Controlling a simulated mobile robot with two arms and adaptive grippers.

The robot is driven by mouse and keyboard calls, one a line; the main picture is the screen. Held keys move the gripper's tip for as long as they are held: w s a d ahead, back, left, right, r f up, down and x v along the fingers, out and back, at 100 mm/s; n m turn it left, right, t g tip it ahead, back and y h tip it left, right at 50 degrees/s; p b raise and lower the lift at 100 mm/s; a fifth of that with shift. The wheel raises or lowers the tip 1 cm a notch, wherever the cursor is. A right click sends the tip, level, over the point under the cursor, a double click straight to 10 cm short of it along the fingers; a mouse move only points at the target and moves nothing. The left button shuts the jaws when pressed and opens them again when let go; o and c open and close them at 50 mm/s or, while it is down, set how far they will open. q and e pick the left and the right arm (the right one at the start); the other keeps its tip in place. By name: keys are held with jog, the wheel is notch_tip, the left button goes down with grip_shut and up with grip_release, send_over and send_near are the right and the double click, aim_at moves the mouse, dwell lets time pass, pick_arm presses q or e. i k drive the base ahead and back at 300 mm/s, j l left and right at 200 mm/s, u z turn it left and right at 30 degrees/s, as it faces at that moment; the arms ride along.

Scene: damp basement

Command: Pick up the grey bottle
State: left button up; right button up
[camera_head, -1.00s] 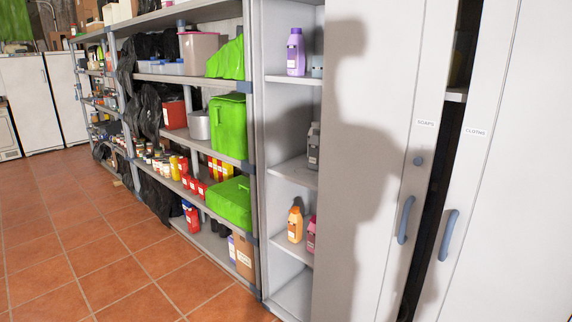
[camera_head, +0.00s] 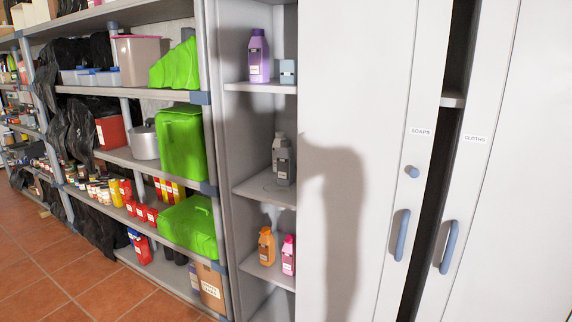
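The grey bottle (camera_head: 282,160) stands upright on the middle shelf (camera_head: 262,188) of the open cabinet section, left of the white door marked SOAPS. It is dark grey with a label, and its right side is close to the door's edge. Neither of my grippers shows in the head view.
A purple bottle (camera_head: 259,57) and a small blue-grey box (camera_head: 287,71) stand on the shelf above. An orange bottle (camera_head: 266,246) and a pink bottle (camera_head: 288,254) stand on the shelf below. The SOAPS door (camera_head: 365,130) borders the opening on the right. Open tiled floor (camera_head: 60,270) lies at the lower left.

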aim_at(285, 158)
jog(key=i+j+z, duration=0.1)
jog(key=i+j, duration=0.7)
jog(key=i+j+z, duration=0.15)
jog(key=i+j, duration=0.25)
jog(key=j, duration=0.15)
jog(key=i+j+z, duration=0.1)
jog(key=i+j, duration=0.25)
jog(key=j, duration=0.2)
